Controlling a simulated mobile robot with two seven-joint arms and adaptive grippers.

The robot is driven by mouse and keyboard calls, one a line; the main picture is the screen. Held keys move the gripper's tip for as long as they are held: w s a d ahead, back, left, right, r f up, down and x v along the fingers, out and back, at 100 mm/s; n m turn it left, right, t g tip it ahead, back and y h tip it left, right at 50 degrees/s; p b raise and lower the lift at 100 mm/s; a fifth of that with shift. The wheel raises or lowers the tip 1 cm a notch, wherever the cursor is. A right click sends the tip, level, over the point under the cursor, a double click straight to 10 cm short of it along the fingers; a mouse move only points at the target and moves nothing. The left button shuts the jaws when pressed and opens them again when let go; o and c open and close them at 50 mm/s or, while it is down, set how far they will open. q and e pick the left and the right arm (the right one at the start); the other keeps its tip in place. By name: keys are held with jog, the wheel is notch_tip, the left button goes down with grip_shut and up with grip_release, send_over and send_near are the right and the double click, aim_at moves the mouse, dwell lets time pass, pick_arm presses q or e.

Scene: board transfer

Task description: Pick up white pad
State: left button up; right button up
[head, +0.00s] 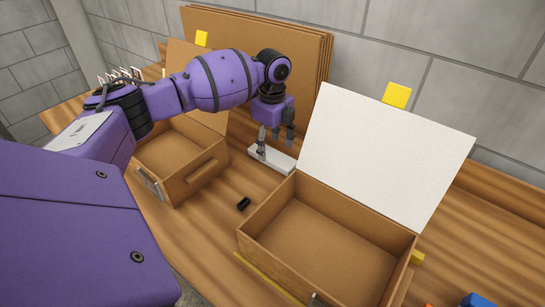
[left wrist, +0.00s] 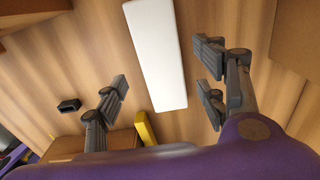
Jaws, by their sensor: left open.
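The white pad (head: 281,162) is a flat oblong block lying on the wooden table between the two boxes. In the left wrist view the pad (left wrist: 155,50) lies lengthwise between the spread fingers. My left gripper (head: 276,142) is open and points down over the pad, with one finger overlapping the pad's left end in the head view. In the left wrist view the fingers of my left gripper (left wrist: 162,72) stand on either side of the pad, with gaps and nothing held. My right gripper does not show.
An open box (head: 250,242) with a raised white lid (head: 385,150) stands right of the pad. Another open brown box (head: 205,172) stands left. A small black part (head: 243,204) lies between them. Brown boards (head: 300,50) lean on the wall behind.

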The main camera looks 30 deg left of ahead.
aim_at(272, 154)
pick_arm(q)
jog(key=shift+w+a+f, duration=0.1)
jog(key=shift+w+f, duration=0.05)
jog(key=shift+f, duration=1.4)
jog(key=shift+c, duration=0.5)
jog(key=c, duration=0.9)
jog(key=shift+r, duration=0.1)
jog(key=shift+c, duration=0.2)
